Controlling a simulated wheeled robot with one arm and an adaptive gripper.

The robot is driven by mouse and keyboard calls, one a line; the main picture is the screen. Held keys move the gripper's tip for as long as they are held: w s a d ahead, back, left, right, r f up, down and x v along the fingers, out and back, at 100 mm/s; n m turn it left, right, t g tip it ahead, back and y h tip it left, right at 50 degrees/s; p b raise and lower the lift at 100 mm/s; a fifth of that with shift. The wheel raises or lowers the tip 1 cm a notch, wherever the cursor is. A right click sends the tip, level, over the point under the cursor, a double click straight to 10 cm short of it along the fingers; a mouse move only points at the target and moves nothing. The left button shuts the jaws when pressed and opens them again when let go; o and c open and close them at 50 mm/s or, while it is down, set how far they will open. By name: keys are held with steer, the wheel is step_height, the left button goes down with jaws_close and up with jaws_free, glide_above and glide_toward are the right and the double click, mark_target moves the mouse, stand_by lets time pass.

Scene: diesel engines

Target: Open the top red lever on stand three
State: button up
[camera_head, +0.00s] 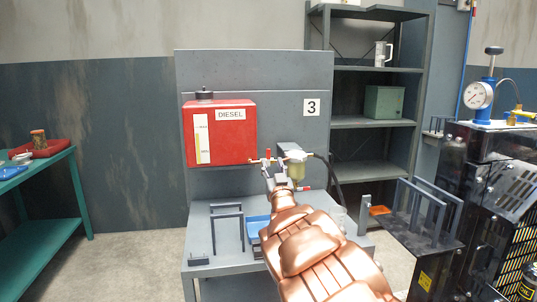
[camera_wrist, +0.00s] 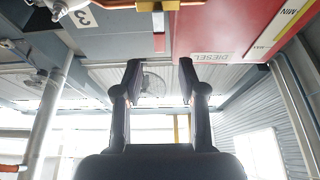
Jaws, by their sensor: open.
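Stand three (camera_head: 313,140) is a grey panel with a "3" label. The top red lever (camera_head: 268,153) stands upright on the copper fuel line, right of the red DIESEL tank (camera_head: 235,148). In the wrist view, which looks upside down, the red lever tip (camera_wrist: 159,43) lies just beyond the gap between my fingertips, apparently not touched. My gripper (camera_head: 272,176) is below the lever in the head view; its open, empty fingers (camera_wrist: 160,70) show in the wrist view. A lower red lever (camera_head: 304,188) sits under the filter. My arm hides part of the stand.
A filter with a yellowish bowl (camera_head: 296,170) and a black hose (camera_head: 330,175) are close right of my gripper. Grey brackets (camera_head: 227,228) and a blue tray (camera_head: 257,226) are on the stand's shelf. A black engine (camera_head: 490,200) stands at right.

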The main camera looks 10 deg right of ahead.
mark_target(268, 152)
steer(key=shift+p+x, duration=0.5)
steer(key=shift+x, duration=3.2)
jaws_close()
